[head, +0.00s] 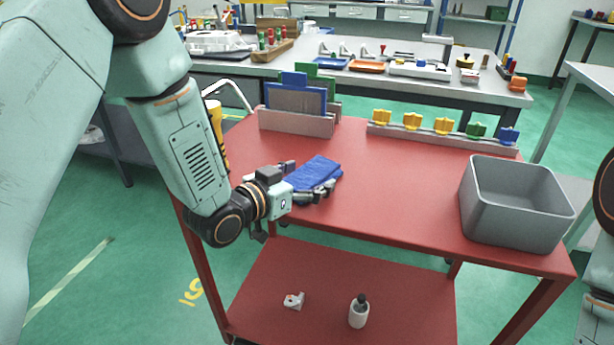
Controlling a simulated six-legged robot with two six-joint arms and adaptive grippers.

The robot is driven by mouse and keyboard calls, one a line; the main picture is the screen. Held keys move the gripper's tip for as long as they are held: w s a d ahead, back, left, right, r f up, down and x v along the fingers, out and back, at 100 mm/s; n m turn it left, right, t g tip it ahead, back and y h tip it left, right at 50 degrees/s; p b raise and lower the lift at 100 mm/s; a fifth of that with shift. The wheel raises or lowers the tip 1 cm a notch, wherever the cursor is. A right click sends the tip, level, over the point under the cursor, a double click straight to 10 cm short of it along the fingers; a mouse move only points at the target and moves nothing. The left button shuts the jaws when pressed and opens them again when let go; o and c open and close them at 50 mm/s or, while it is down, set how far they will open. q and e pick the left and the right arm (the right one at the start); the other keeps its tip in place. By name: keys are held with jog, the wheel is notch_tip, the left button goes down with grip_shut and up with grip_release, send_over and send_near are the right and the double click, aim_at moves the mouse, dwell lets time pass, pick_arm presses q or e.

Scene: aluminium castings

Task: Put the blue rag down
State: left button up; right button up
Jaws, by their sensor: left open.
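The blue rag (317,172) is a folded cloth on the red top of the cart (380,200), near its left front part. My left gripper (309,181) is at the rag, with one finger on its far side and the other along its near edge. The jaws are open around the rag, and I cannot tell whether a finger touches it. The rag looks flat on the cart top. My right gripper is out of view; only a part of my right arm shows at the right edge.
A grey bin (515,205) stands at the cart's right end. A rack with blue and green panels (297,110) and a rail of coloured clips (442,130) line the back edge. The middle of the top is clear.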

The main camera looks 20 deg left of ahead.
aim_at(296, 181)
pick_arm(q)
jog(key=shift+a+f+b, duration=0.1)
jog(key=shift+f+b, duration=0.1)
jog(key=shift+b, duration=0.1)
jog(key=p+v, duration=0.1)
jog(key=v, duration=0.2)
jog(key=p+v, duration=0.1)
jog(key=v, duration=0.2)
jog(key=shift+s+a+r+p, duration=0.2)
jog(key=shift+a+p, duration=0.1)
jog(key=shift+a, duration=0.1)
jog(key=shift+s+a, duration=0.2)
jog(key=shift+s, duration=0.4)
jog(key=shift+w, duration=0.15)
